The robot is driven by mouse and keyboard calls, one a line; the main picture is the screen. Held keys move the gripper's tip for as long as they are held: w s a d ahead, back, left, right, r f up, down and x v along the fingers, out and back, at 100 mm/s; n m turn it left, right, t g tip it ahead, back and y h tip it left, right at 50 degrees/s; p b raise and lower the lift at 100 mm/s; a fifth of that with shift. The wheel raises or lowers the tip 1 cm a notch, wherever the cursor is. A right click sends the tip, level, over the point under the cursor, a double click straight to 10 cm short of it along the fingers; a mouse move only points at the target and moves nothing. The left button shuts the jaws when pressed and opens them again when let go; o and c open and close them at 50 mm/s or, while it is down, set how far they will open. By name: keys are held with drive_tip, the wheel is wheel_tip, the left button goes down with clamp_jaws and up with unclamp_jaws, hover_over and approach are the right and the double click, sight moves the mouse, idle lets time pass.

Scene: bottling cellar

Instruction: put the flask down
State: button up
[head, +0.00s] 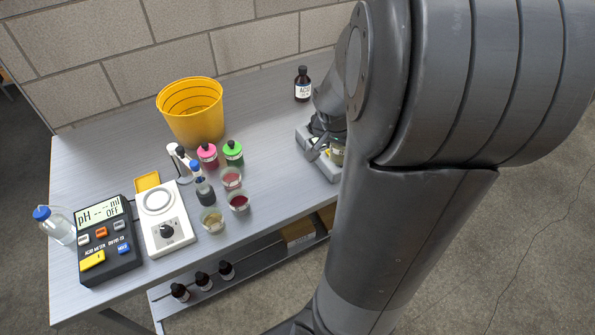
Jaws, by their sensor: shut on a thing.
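My gripper (322,146) is at the right end of the bench, partly hidden behind my own arm. It is shut on what appears to be the flask (337,156), of which only a small olive-yellow glassy part shows.
The bench (270,105) holds a dark acid bottle (302,84) behind my gripper, a yellow bucket (190,112), pink-capped (208,155) and green-capped (233,152) bottles, small cups (238,202), a stirrer (163,225) and a pH meter (108,245). Bench surface between bucket and gripper is clear.

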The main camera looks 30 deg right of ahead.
drive_tip(key=w+a+f, duration=0.2)
drive_tip(key=w, duration=0.1)
drive_tip(key=w+a+f, duration=0.2)
drive_tip(key=a, duration=0.1)
drive_tip(key=w+a+f, duration=0.2)
drive_tip(key=w+f, duration=0.1)
drive_tip(key=shift+w+a, duration=0.2)
drive_tip(key=shift+w, duration=0.1)
drive_tip(key=shift+f, duration=2)
drive_tip(key=shift+f, duration=0.1)
drive_tip(key=o, duration=1.1)
drive_tip(key=v, duration=1.2)
drive_tip(key=shift+s+a+r+n+t+y, duration=0.6)
drive_tip(key=shift+s+a+r+n, duration=1.35)
drive_tip(key=shift+s+r, duration=0.6)
drive_tip(key=shift+s+a+r+n+t+y, duration=0.4)
drive_tip(key=shift+s+a+r+n+y, duration=0.25)
drive_tip(key=shift+s+a+r+n, duration=1.8)
drive_tip(key=shift+s+a+r+n+t+y, duration=0.6)
drive_tip(key=shift+s+a+r+n, duration=0.95)
drive_tip(key=shift+s, duration=1.6)
